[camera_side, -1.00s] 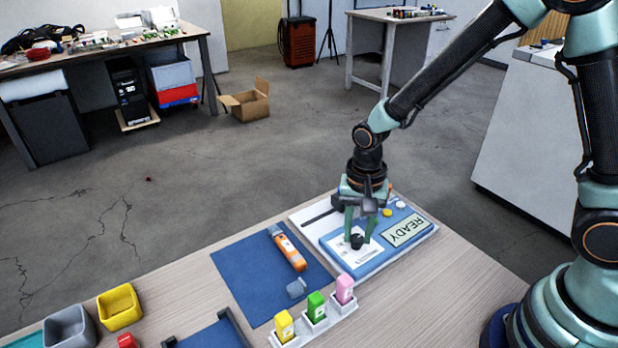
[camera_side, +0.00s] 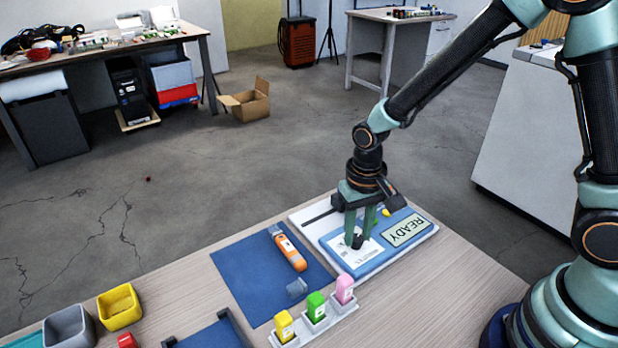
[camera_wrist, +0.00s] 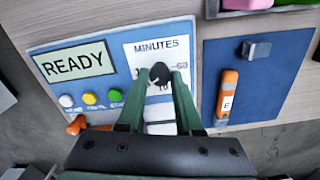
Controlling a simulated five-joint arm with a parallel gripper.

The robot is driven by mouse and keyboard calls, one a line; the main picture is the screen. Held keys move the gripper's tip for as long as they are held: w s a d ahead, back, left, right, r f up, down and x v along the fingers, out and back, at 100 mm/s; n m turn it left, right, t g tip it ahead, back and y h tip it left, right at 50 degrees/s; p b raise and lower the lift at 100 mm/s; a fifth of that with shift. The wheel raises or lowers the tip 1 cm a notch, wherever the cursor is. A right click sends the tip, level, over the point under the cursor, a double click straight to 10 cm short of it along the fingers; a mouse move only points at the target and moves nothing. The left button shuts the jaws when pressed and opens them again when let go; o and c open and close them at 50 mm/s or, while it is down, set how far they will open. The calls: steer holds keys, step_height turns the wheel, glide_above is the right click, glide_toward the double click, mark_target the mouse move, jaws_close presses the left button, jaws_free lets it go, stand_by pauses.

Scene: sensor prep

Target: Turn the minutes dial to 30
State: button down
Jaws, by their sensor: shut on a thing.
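The minutes dial (camera_wrist: 159,72) is a black knob on a white label marked MINUTES, with 60 readable at its right and 10 below it. The other marks and the knob's pointer are hidden or too small to read. The dial sits on a blue panel (camera_side: 372,268) with a READY display (camera_side: 407,230), which also shows in the wrist view (camera_wrist: 75,63). My gripper (camera_side: 356,241) points down at the panel, its two green fingers shut on the dial. In the wrist view the fingertips (camera_wrist: 157,74) close on it from both sides.
White, yellow and green buttons (camera_wrist: 89,98) sit below the display. A blue mat (camera_side: 258,283) beside the panel holds an orange tool (camera_side: 290,250) and a small grey block (camera_side: 296,288). Yellow, green and pink pieces stand in a white holder (camera_side: 318,325) at the front.

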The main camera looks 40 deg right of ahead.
steer(key=n, duration=0.5)
steer(key=shift+n, duration=0.3)
steer(key=n, duration=0.9)
steer(key=shift+n, duration=3)
steer(key=c, duration=0.6)
jaws_free()
